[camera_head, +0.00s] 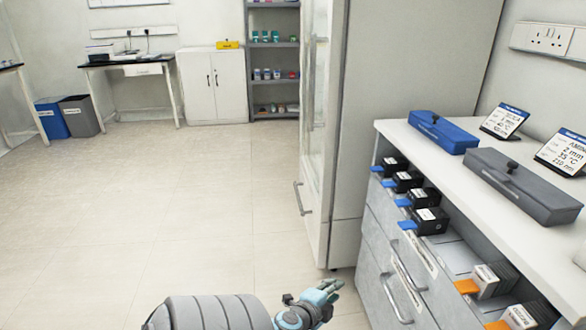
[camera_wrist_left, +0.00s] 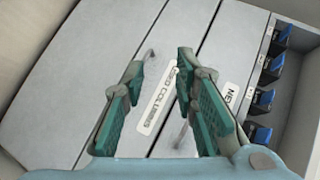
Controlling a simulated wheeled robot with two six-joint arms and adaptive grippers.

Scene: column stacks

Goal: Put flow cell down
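My left gripper (camera_head: 328,291) is low in the head view, in front of the drawer cabinet (camera_head: 372,232). In the left wrist view its two green-padded fingers (camera_wrist_left: 165,55) stand apart with nothing between them; drawer fronts and a label show through the gap. I cannot pick out a flow cell for certain in either view. Several black boxes with blue tabs (camera_head: 408,180) sit in a row in the cabinet's open upper compartment; some also show at the right of the left wrist view (camera_wrist_left: 272,68). My right gripper is in neither view.
A blue case (camera_head: 443,132) and a grey case (camera_head: 522,186) lie on the white countertop (camera_head: 450,148), with sign stands behind them. Pale boxes with orange tabs (camera_head: 487,281) sit nearer in the compartment. A tall glass-fronted unit (camera_head: 325,110) stands beside the cabinet. The floor at left is clear.

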